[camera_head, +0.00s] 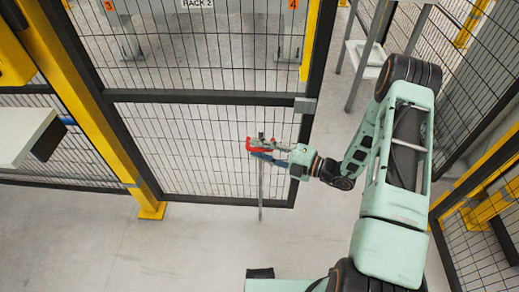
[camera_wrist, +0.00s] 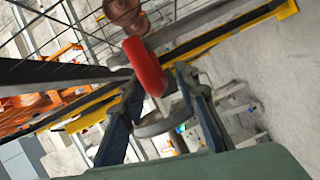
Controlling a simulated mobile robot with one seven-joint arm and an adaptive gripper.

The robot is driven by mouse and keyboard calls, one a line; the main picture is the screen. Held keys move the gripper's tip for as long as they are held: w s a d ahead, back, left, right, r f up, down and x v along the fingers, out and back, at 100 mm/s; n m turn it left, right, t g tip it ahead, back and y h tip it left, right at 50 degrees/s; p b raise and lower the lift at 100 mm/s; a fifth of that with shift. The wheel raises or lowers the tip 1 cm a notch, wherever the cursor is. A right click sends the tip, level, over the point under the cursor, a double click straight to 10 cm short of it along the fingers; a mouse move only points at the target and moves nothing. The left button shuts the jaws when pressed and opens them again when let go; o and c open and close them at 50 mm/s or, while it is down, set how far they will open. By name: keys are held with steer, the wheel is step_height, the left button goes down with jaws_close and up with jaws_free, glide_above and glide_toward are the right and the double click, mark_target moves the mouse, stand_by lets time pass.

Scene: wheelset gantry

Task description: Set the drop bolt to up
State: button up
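The drop bolt is a thin grey vertical rod (camera_head: 261,190) on the mesh gate (camera_head: 200,98), near its right edge. Its lower end reaches below the gate's bottom rail, at or close to the floor. My gripper (camera_head: 268,154) is at the handle, coming from the right. In the wrist view my gripper's fingers (camera_wrist: 158,80) are apart, with the red handle's end between or just beyond the tips. I see no clear contact on both sides.
A yellow post (camera_head: 85,95) stands left of the gate. A white table (camera_head: 24,135) is at the far left. A mesh fence with a yellow post (camera_head: 480,175) stands at the right. Rack 2 (camera_head: 195,4) is behind the gate. The floor before the gate is clear.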

jaws_close()
steer(key=shift+r, duration=0.1)
stand_by(0.3)
step_height(320, 180, up, 8)
steer(key=p, duration=0.6)
steer(key=shift+w+f, duration=0.1)
steer(key=shift+f, duration=0.15)
steer(key=shift+c, duration=0.7)
jaws_free()
steer(key=shift+o, duration=0.7)
